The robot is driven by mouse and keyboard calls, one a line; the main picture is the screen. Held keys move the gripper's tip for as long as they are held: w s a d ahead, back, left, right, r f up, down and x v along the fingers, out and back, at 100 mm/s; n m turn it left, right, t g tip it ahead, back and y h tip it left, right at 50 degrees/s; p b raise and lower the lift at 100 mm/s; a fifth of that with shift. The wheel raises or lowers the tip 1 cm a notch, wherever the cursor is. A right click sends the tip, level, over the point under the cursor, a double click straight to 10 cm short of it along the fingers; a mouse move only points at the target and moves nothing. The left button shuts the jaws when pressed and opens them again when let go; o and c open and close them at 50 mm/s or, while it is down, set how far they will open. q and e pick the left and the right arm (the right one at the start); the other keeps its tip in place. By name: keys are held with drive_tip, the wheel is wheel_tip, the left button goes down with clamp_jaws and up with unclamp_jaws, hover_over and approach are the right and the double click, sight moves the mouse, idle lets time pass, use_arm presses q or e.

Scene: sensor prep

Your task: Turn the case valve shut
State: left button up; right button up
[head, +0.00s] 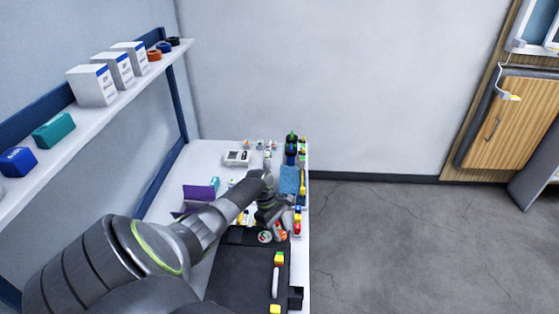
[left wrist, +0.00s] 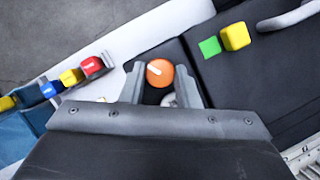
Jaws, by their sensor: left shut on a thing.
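The case valve, a round orange knob (left wrist: 160,72) with a white bar mark on top, shows in the left wrist view. It sits between the two grey fingers of my left gripper (left wrist: 161,88), which is shut on it. The white mark runs at a slant in the picture. In the head view my left gripper (head: 271,229) reaches down at the back of the black case (head: 233,266), and it partly hides that spot. My right gripper is in neither view.
Yellow and green blocks (left wrist: 236,37) lie on the black surface beside the gripper. Red, yellow and blue pieces (left wrist: 92,66) line the white table edge. A purple holder (head: 199,193) and a white device (head: 237,157) stand on the table. A shelf with boxes (head: 92,86) is at left.

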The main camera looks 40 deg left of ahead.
use_arm(q)
drive_tip(key=m+g, duration=0.1)
drive_tip(key=m, duration=0.2)
drive_tip(key=shift+w+m, duration=0.15)
drive_tip(key=shift+m, duration=0.25)
drive_tip(key=m+g, duration=0.1)
drive_tip(key=m, duration=0.1)
drive_tip(key=m+g, duration=0.1)
drive_tip(key=m, duration=0.1)
drive_tip(key=shift+w+d+m+y+b, duration=0.1)
drive_tip(key=shift+w+m+y+b, duration=0.05)
drive_tip(key=shift+m+y+b, duration=0.2)
drive_tip(key=m+g+y, duration=0.1)
drive_tip(key=m, duration=0.3)
drive_tip(key=shift+w+d, duration=0.1)
drive_tip(key=shift+m+g+y, duration=0.4)
drive_tip(key=shift+m+y, duration=0.35)
drive_tip(key=shift+m, duration=1)
drive_tip(key=o, duration=1)
drive_tip(key=shift+c, duration=0.2)
drive_tip(key=shift+w+r, duration=0.1)
